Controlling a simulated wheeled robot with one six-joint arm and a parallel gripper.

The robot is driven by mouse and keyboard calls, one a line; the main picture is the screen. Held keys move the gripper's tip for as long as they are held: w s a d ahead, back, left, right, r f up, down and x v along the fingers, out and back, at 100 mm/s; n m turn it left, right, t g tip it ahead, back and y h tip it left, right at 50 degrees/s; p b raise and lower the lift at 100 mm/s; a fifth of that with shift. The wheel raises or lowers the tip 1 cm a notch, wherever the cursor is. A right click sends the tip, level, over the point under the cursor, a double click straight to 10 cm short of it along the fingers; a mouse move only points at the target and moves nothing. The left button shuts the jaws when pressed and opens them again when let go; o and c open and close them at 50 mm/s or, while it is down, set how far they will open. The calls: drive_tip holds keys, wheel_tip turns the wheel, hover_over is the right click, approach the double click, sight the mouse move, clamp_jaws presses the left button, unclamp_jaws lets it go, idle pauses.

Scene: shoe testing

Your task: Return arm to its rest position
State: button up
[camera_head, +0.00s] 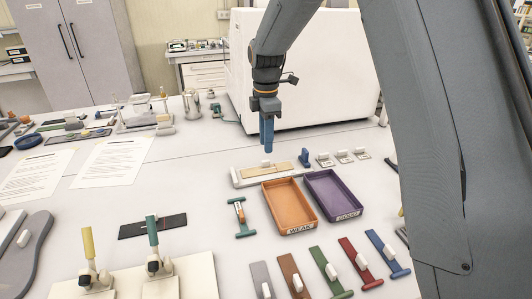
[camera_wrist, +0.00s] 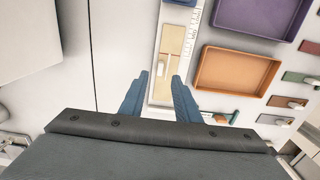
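My arm comes down from the top right in the head view. My gripper (camera_head: 267,146) hangs pointing down above the table, over the area behind a white fixture with a tan strip (camera_head: 262,171). In the wrist view its two blue fingers stand apart with nothing held between them (camera_wrist: 159,76). The same fixture's tan strip (camera_wrist: 174,55) shows just beyond the fingers. The gripper touches nothing that I can see.
An orange tray (camera_head: 306,227) marked WEAK and a purple tray (camera_head: 356,210) marked GOOD lie in front of the fixture. Several coloured strips (camera_head: 330,270) lie nearer. A large white machine (camera_head: 325,80) stands behind the gripper. Bare table (camera_head: 190,165) lies to the left.

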drive_tip(key=shift+r, duration=0.6)
drive_tip(key=s+d+f+m, duration=0.1)
drive_tip(key=s+d+m, duration=0.3)
drive_tip(key=s, duration=0.5)
drive_tip(key=s+d+f+m, duration=0.2)
drive_tip(key=s+d+m, duration=0.2)
drive_tip(key=s+m, duration=0.5)
drive_tip(key=s+d+f+m+t, duration=0.1)
drive_tip(key=s+d+f+m, duration=0.1)
drive_tip(key=s+d+m, duration=0.3)
drive_tip(key=shift+s+f+m, duration=0.15)
drive_tip(key=shift+s+m, duration=0.95)
drive_tip(key=shift+s, duration=1.1)
drive_tip(key=shift+a, duration=0.1)
